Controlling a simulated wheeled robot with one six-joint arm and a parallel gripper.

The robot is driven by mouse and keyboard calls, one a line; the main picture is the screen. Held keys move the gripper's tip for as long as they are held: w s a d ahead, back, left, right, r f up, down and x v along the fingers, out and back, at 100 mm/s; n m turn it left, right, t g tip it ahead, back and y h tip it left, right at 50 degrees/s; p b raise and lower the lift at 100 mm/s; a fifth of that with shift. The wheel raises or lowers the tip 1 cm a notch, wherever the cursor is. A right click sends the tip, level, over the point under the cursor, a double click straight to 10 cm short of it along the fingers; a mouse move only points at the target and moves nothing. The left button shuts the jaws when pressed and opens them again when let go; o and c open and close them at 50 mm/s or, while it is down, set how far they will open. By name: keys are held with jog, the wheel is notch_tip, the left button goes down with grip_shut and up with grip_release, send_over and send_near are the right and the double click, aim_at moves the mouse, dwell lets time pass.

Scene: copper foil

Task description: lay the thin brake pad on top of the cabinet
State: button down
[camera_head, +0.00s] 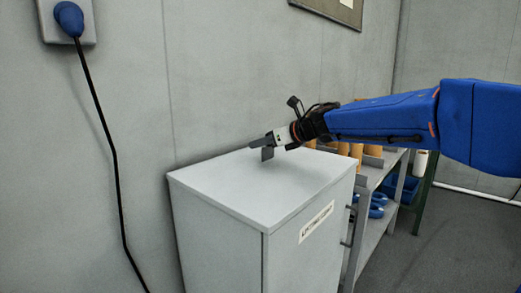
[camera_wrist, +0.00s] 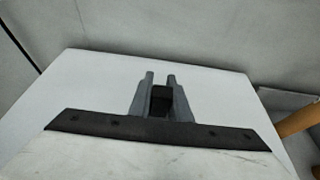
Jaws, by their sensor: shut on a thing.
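The cabinet (camera_head: 235,185) is a light grey box with a flat, bare top and a label on its front. Its pale top (camera_wrist: 225,100) also fills much of the wrist view. My gripper (camera_head: 262,142) is over the cabinet top, reaching in from the right. It is shut on the thin brake pad (camera_head: 267,154), a small dark grey plate that hangs below the fingers, close to the top. In the wrist view the dark pad (camera_wrist: 161,101) sits between the two grey fingers (camera_wrist: 160,90). I cannot tell whether the pad touches the cabinet; the fingers partly hide it.
A grey shelf rack (camera_head: 372,180) stands right of the cabinet, with orange cylinders (camera_head: 357,150) on top and blue items (camera_head: 376,205) below. The wall is close behind the cabinet. A blue plug (camera_head: 68,18) with a black cable hangs at left. The cabinet top is otherwise clear.

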jog(key=shift+f, duration=0.95)
jog(key=c, duration=1.6)
grip_release()
jog(key=shift+f, duration=0.15)
jog(key=shift+c, duration=0.2)
jog(key=shift+r, duration=0.2)
jog(key=v, duration=1.2)
jog(key=shift+f, duration=0.1)
jog(key=shift+d, duration=0.1)
